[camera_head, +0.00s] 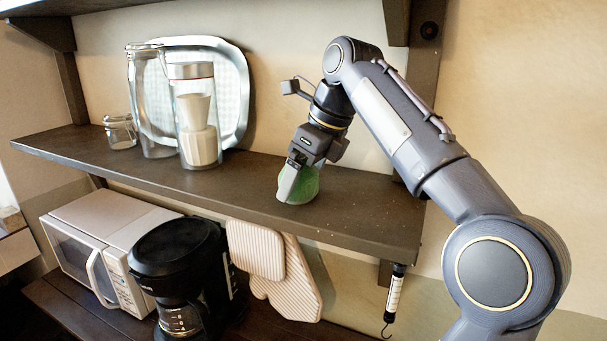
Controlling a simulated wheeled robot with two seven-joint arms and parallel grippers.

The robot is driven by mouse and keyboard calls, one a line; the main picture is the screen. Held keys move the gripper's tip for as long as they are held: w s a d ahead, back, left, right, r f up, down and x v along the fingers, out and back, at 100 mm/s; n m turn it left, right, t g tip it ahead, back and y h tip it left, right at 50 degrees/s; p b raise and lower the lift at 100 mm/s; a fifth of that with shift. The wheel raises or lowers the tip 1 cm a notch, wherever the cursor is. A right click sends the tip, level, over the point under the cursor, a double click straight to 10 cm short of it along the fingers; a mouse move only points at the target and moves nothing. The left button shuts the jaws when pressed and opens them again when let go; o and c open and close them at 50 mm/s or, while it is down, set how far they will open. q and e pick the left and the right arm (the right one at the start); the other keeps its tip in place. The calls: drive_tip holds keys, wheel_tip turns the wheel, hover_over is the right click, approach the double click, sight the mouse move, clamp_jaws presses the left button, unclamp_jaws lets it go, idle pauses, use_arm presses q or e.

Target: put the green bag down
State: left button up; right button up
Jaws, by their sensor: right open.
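The green bag (306,187) stands on the upper wall shelf (365,205), right of the middle and near the front edge. My right gripper (293,180) reaches down over it from above, with a finger in front of the bag's left side. The gripper is open around the bag's upper part. The bag's top and left side are partly hidden by the gripper, and I cannot tell if the fingers touch it. My left gripper does not show.
Left on the shelf stand a glass dispenser (199,140), a tall jar (152,110), a small jar (120,132) and a silver tray (235,75) against the wall. The shelf's right end is clear.

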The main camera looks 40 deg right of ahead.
sight(316, 177)
drive_tip(key=shift+r, duration=0.2)
drive_tip(key=shift+s+r, duration=0.1)
drive_tip(key=shift+r, duration=0.25)
drive_tip(key=v, duration=0.4)
drive_tip(key=shift+d+r, duration=0.1)
drive_tip(key=shift+r, duration=0.15)
drive_tip(key=shift+s+d+f+b, duration=0.2)
drive_tip(key=shift+s+d, duration=0.1)
drive_tip(key=shift+s, duration=0.25)
drive_tip(key=shift+s+d+f+b, duration=0.15)
drive_tip(key=shift+s+d+b, duration=0.1)
drive_tip(key=shift+s, duration=0.3)
drive_tip(key=s+d, duration=0.1)
drive_tip(key=s, duration=0.2)
drive_tip(key=s+d, duration=0.1)
drive_tip(key=s, duration=0.1)
drive_tip(key=s+d+p, duration=0.1)
drive_tip(key=s+d, duration=0.1)
drive_tip(key=s, duration=0.1)
drive_tip(key=shift+s+d+r, duration=0.1)
drive_tip(key=shift+s+r, duration=0.05)
drive_tip(key=shift+s, duration=0.25)
